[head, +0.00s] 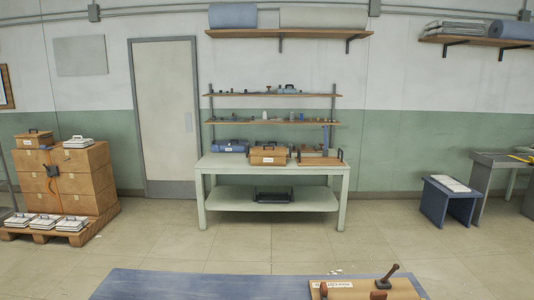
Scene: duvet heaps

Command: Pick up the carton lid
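A flat brown panel (362,291) lies at the near edge, on the right of a blue tabletop (190,285). It has a white label on its left, too small to read, and a dark upright knob-like handle near its right. Its lower part is cut off by the frame. On the green bench, a brown carton (268,156) with a dark handle on top stands in the middle. Another brown handled carton (34,141) sits on the stacked boxes at left. I cannot tell for sure which piece is the carton lid. Neither of my grippers shows.
The pale green bench (272,206) stands against the wall with shelves above. A pallet (62,233) of brown boxes and white cases is at left. A blue stool (448,203) and a grey table stand at right.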

